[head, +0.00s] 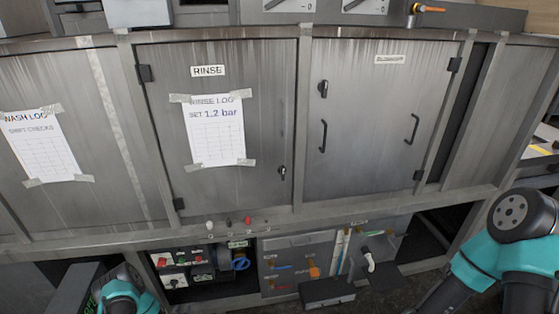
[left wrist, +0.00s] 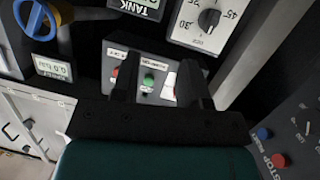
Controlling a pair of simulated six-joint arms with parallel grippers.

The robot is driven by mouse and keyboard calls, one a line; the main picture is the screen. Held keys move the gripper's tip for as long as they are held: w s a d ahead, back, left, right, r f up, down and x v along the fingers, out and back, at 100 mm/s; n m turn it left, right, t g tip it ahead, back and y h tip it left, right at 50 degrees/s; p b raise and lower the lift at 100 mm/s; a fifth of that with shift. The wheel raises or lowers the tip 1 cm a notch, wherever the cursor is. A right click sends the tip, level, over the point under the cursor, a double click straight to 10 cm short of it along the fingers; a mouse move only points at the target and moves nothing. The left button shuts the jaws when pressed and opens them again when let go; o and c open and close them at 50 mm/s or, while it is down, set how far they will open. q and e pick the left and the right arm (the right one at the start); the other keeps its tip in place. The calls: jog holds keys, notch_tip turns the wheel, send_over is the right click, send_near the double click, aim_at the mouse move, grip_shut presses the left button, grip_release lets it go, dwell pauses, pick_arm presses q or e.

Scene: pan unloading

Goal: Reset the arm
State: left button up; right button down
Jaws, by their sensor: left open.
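My left gripper (left wrist: 158,84) shows in the left wrist view with its two dark fingers apart and nothing between them. Behind the fingers is a grey control box (left wrist: 118,58) with small coloured buttons; I cannot tell how far off it is. In the head view, a teal part of my left arm shows at the bottom left edge, and the fingers cannot be made out there. Teal and dark links of my right arm stand at the right edge; its gripper is out of view.
The left wrist view shows a blue ring handle (left wrist: 38,18), a dial (left wrist: 208,20) and a stop panel (left wrist: 290,140). In the head view, metal cabinet doors (head: 375,120) with a rinse sheet (head: 215,140) fill the middle.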

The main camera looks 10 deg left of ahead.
pick_arm(q)
jog(key=w+d+r+m+g+h, duration=0.1)
jog(key=d+r+g+h, duration=0.2)
jog(key=d+r, duration=0.35)
jog(key=w+d+r+g+h, duration=0.2)
jog(key=d+r+g+h, duration=0.15)
jog(key=d, duration=0.65)
jog(key=s+d+r+m+g+h, duration=0.1)
jog(key=s+d+r+g, duration=0.6)
jog(key=s+d+r, duration=0.7)
jog(key=shift+s+d+r+m, duration=0.3)
jog(key=shift+s+d+r, duration=0.05)
jog(key=shift+s+r, duration=0.1)
